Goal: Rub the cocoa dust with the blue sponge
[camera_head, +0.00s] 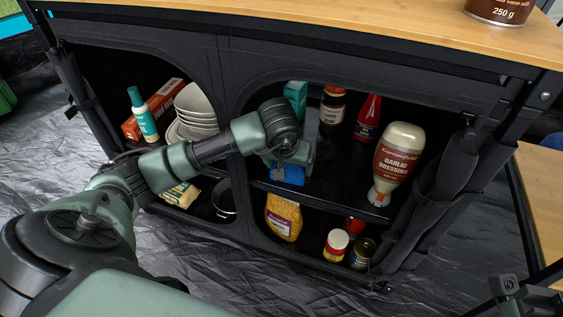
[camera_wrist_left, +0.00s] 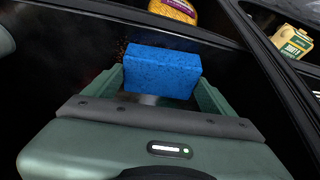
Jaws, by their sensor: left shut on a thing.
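My left gripper (camera_head: 291,158) reaches into the right opening of the black cabinet. It is shut on the blue sponge (camera_head: 287,174), just above or touching the shelf; I cannot tell which. In the left wrist view the sponge (camera_wrist_left: 162,72) sits between the fingers of the left gripper (camera_wrist_left: 163,84), its broad face showing. Faint brown specks, seemingly the cocoa dust (camera_wrist_left: 120,48), show on the dark shelf beside the sponge's left end. The rest of the dust is hidden or too dark to see. My right gripper is not in view.
On the same shelf stand a garlic dressing bottle (camera_head: 396,163), a red bottle (camera_head: 367,118), a dark jar (camera_head: 333,105) and a teal box (camera_head: 296,97). Below are a yellow bag (camera_head: 284,217) and jars (camera_head: 336,245). Bowls (camera_head: 196,107) sit in the left opening. The cabinet frame surrounds the arm closely.

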